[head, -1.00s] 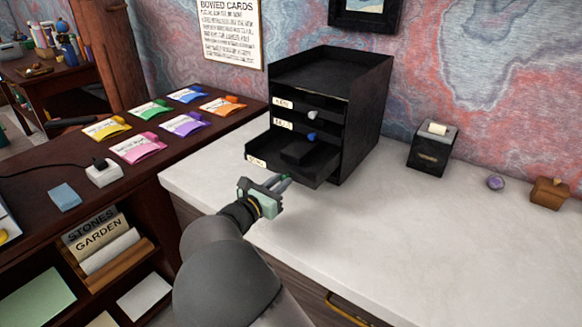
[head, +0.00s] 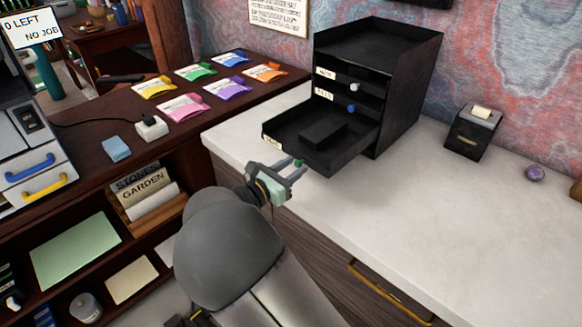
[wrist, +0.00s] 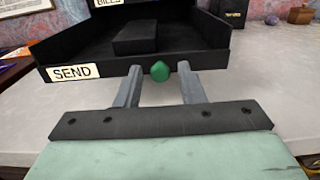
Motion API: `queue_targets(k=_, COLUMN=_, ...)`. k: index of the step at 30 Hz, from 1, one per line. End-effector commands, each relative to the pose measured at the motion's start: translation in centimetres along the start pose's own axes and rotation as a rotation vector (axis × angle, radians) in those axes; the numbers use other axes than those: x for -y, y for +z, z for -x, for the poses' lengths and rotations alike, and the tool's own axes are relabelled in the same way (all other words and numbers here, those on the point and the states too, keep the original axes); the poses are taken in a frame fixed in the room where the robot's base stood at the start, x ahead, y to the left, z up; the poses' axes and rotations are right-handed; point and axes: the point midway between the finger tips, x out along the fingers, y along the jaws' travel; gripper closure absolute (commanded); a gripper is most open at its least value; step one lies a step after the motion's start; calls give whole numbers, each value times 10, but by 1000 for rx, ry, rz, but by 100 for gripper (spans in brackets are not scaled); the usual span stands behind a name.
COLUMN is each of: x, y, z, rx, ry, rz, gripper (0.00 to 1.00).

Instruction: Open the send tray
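The send tray (head: 290,152) is the lowest drawer of a black desk organizer (head: 408,85). It is pulled well out, and a dark block (head: 323,133) lies in it. In the wrist view its front wall (wrist: 215,61) carries a SEND label (wrist: 75,73) and a green knob (wrist: 160,71). My gripper (head: 297,167) is at the tray's front. In the wrist view my gripper's two fingers (wrist: 159,77) stand either side of the green knob, with a gap on each side, so it is open and holds nothing.
Two upper trays, with a white knob (head: 355,87) and a blue knob (head: 351,108), are shut. The white countertop (head: 420,210) is clear in front. A small black box (head: 472,135) and a purple ball (head: 534,173) stand to the right. Colored packets lie on the dark desk left.

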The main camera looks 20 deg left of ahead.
Motion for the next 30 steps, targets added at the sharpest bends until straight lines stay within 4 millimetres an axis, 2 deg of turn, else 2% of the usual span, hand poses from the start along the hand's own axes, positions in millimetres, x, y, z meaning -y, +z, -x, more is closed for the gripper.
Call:
queue_targets(k=9, x=0, y=0, z=1, rx=0, ry=0, rz=0, gripper=60)
queue_targets(k=14, x=-1, y=0, z=15, rx=0, ry=1, rz=-1, gripper=60)
queue_targets(k=30, x=-1, y=0, z=139, rx=-1, ry=3, rz=0, gripper=60)
